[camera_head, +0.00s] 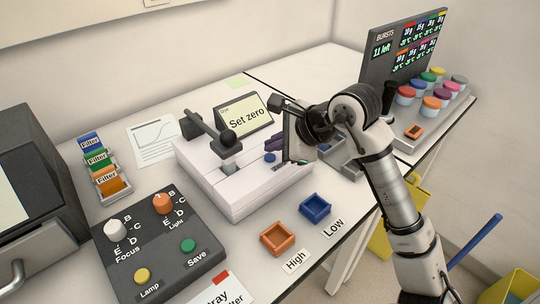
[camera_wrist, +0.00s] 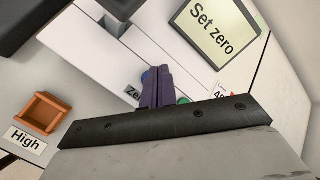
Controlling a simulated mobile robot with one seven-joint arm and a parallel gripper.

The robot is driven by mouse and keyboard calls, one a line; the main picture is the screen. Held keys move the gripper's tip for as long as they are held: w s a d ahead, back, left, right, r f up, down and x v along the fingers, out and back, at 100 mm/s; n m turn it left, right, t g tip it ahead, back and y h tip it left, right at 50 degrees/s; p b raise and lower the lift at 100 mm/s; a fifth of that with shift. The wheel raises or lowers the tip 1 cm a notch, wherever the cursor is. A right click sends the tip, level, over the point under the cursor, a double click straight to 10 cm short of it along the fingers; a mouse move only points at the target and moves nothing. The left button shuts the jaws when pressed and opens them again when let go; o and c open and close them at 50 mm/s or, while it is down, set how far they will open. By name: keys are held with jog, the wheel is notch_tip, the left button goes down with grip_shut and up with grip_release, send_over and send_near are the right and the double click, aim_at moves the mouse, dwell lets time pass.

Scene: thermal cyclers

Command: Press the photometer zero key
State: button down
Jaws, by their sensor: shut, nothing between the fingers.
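The photometer (camera_head: 243,193) is a white box with a black lever on top. Its display (camera_head: 243,113) reads "Set zero", and it also shows in the wrist view (camera_wrist: 214,28). A blue key (camera_head: 269,157) sits on its top face. In the wrist view the blue key (camera_wrist: 146,76) is partly hidden by my fingers, near a cut-off label starting "Ze". A green key (camera_wrist: 183,100) shows to the right. My gripper (camera_head: 276,143) is shut and empty, its purple fingers (camera_wrist: 156,72) close to the blue key. I cannot tell whether they touch it.
An orange tray (camera_head: 278,239) labelled High and a blue tray (camera_head: 315,208) labelled Low stand in front. A dark control panel (camera_head: 160,245) with knobs and buttons is at left. Filters (camera_head: 101,165) stand behind it. Coloured jars (camera_head: 430,90) are at right.

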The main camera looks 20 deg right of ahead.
aim_at(275, 159)
jog(key=shift+f+b, duration=0.25)
jog(key=shift+b, duration=0.15)
dwell(0.5)
jog(key=shift+f+b, duration=0.25)
jog(key=shift+b, duration=0.35)
jog(key=shift+f+b, duration=0.35)
jog(key=shift+b, duration=0.4)
dwell(0.6)
jog(key=shift+r, duration=0.8)
jog(key=shift+r+p, duration=0.85)
jog(key=shift+r, duration=1.7)
